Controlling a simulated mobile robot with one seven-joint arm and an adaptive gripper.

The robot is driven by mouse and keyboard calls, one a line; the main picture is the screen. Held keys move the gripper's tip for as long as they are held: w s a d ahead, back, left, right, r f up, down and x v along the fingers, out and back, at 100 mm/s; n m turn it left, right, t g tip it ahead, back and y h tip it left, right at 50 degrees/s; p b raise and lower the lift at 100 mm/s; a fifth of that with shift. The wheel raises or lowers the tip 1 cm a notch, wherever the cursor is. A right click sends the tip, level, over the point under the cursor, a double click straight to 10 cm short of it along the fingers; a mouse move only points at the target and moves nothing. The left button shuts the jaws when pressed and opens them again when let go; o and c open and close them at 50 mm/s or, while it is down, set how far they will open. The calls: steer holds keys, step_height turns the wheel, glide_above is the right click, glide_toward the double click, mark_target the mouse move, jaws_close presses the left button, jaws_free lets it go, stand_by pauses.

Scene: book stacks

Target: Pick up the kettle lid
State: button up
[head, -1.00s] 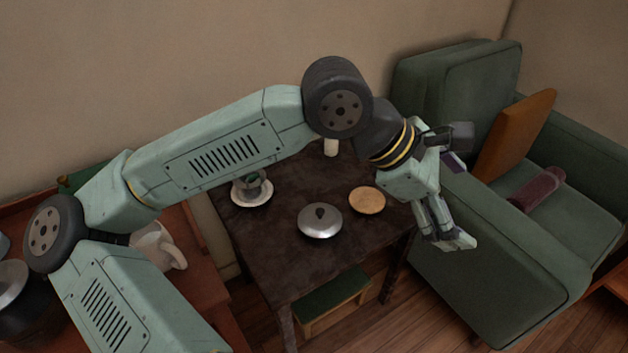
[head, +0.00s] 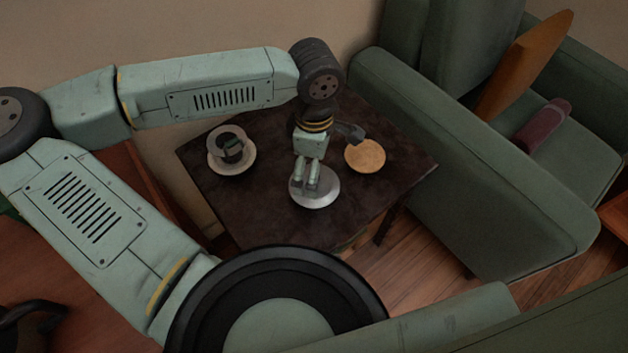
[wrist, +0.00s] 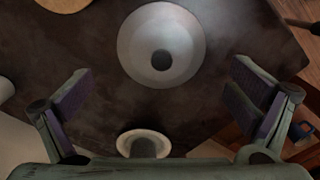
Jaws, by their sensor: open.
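The kettle lid (head: 322,198) is a round silver lid lying on the dark table (head: 270,215).
A white cup on a saucer (head: 238,167) stands left on the table. A round tan disc (head: 365,155) lies right of the lid. Bare tabletop lies around the lid.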

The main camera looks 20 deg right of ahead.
step_height(320, 180, down, 5)
steer(key=shift+s+a+f+p, duration=0.1)
steer(key=shift+p, duration=0.5)
steer(key=shift+c, duration=0.2)
jaws_close()
stand_by(0.8)
stand_by(0.3)
